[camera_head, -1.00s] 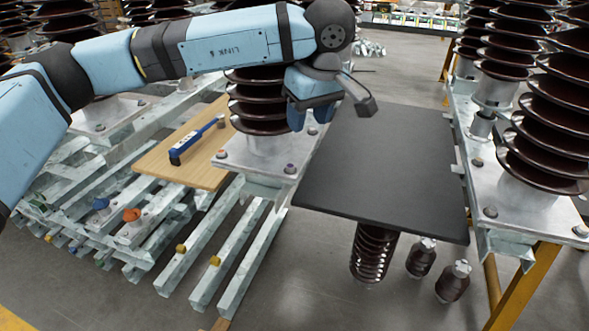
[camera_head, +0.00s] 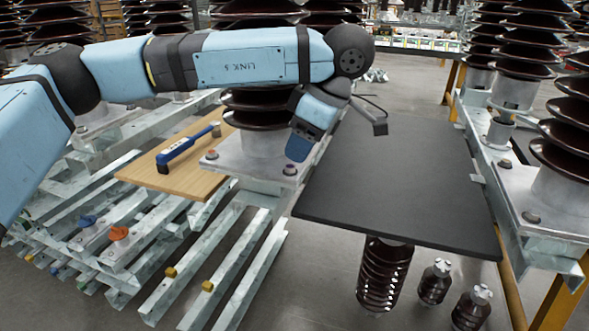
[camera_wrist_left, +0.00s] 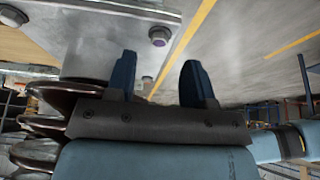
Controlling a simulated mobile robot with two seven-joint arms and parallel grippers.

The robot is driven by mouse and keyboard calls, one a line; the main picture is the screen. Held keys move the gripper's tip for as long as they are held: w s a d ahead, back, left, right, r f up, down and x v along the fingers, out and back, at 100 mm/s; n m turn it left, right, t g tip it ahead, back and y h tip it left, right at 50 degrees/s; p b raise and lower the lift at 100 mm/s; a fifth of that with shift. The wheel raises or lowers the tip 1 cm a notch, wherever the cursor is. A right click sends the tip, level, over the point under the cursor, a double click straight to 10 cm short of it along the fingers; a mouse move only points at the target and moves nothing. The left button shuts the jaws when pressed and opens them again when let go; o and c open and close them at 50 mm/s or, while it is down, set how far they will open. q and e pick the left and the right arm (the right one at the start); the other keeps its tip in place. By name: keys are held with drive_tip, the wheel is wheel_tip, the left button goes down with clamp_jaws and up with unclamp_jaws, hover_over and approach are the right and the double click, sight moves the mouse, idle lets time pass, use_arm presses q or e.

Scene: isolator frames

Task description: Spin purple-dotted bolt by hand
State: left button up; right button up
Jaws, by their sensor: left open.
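The purple-dotted bolt (camera_head: 290,169) stands at the near right corner of the grey metal base plate (camera_head: 240,172) under a dark ribbed insulator (camera_head: 258,125). My left gripper (camera_head: 299,148) hangs just above and beside this bolt, pointing down, apart from it. In the left wrist view the two blue fingers of my left gripper (camera_wrist_left: 160,72) stand apart with nothing between them. The purple-dotted bolt (camera_wrist_left: 159,36) shows there beyond the fingertips, in line with the gap. My right gripper is in neither view.
An orange-marked bolt (camera_head: 211,155) sits on the plate's left corner. A blue tool (camera_head: 188,149) lies on a wooden board (camera_head: 170,183) to the left. A black tabletop (camera_head: 400,185) is close on the right. Steel beams (camera_head: 225,275) lie below.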

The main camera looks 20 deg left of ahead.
sight(290, 166)
use_arm(q)
drive_tip(key=b+x, duration=0.1)
drive_tip(key=x, duration=0.3)
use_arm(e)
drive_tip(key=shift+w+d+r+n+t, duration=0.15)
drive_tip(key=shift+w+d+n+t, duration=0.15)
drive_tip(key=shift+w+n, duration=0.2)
use_arm(q)
clamp_jaws()
drive_tip(key=shift+r+m, duration=0.1)
drive_tip(key=shift+m, duration=0.3)
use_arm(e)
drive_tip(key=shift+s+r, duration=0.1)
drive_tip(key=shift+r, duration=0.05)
